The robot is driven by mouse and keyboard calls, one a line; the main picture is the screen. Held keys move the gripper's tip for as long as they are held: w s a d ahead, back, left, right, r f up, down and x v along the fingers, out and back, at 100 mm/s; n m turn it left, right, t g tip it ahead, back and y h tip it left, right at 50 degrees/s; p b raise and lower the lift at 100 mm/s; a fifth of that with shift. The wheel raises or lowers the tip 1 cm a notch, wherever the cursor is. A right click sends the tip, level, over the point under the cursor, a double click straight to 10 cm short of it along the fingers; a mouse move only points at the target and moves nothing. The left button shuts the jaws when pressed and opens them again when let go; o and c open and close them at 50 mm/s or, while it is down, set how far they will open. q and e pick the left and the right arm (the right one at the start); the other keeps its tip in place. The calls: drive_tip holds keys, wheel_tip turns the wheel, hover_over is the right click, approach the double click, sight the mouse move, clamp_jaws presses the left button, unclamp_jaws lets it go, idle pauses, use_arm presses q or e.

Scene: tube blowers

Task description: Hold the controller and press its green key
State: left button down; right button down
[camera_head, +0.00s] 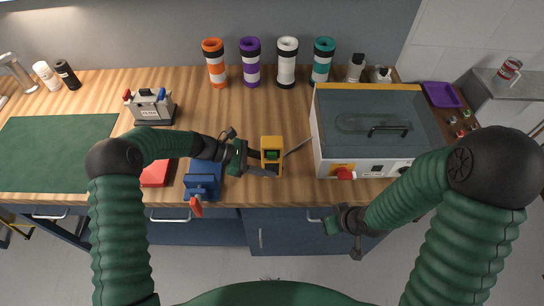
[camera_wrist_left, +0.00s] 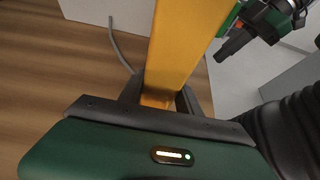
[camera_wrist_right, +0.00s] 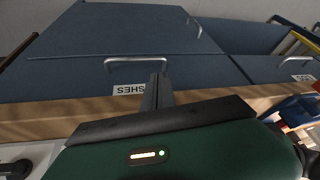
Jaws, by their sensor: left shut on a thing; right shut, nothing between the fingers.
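The yellow controller (camera_head: 279,143) is upright in the head view near the front of the table, with a dark face and a green key (camera_head: 271,155) facing my head camera. My left gripper (camera_head: 263,165) is shut on the controller from its left side. My right gripper (camera_head: 333,225) is shut and empty, in front of the table edge, to the right of and nearer than the controller. Its closed fingers show in the right wrist view (camera_wrist_right: 158,90).
A grey cable runs from the controller toward the grey-lidded machine (camera_head: 330,150), whose red knob (camera_head: 345,174) faces front. A blue vise (camera_head: 203,180) and red box (camera_head: 155,173) stand to the left. Drawer fronts (camera_wrist_right: 130,45) are close to my right gripper.

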sight(272, 156)
drive_tip(key=s+a+t+y, duration=0.1)
drive_tip(key=a+t+y, duration=0.1)
drive_tip(key=a+y, duration=0.75)
use_arm(q)
drive_tip(key=shift+s+d, duration=0.1)
use_arm(e)
drive_tip(key=a+r+m+t+y, duration=0.1)
drive_tip(key=a+r+m+t, duration=0.2)
drive_tip(key=r, duration=0.3)
drive_tip(key=w+a+r+m+t+y, duration=0.1)
drive_tip(key=a+r+m+t, duration=0.2)
drive_tip(key=r+t, duration=0.2)
wheel_tip(272, 156, up, 2)
drive_tip(key=shift+r+t+y, duration=0.15)
drive_tip(key=shift+t+y, duration=0.15)
drive_tip(key=shift+y, duration=0.05)
drive_tip(key=w, duration=0.8)
drive_tip(key=shift+w, duration=0.4)
drive_tip(key=shift+w, duration=0.1)
drive_tip(key=shift+w, duration=0.25)
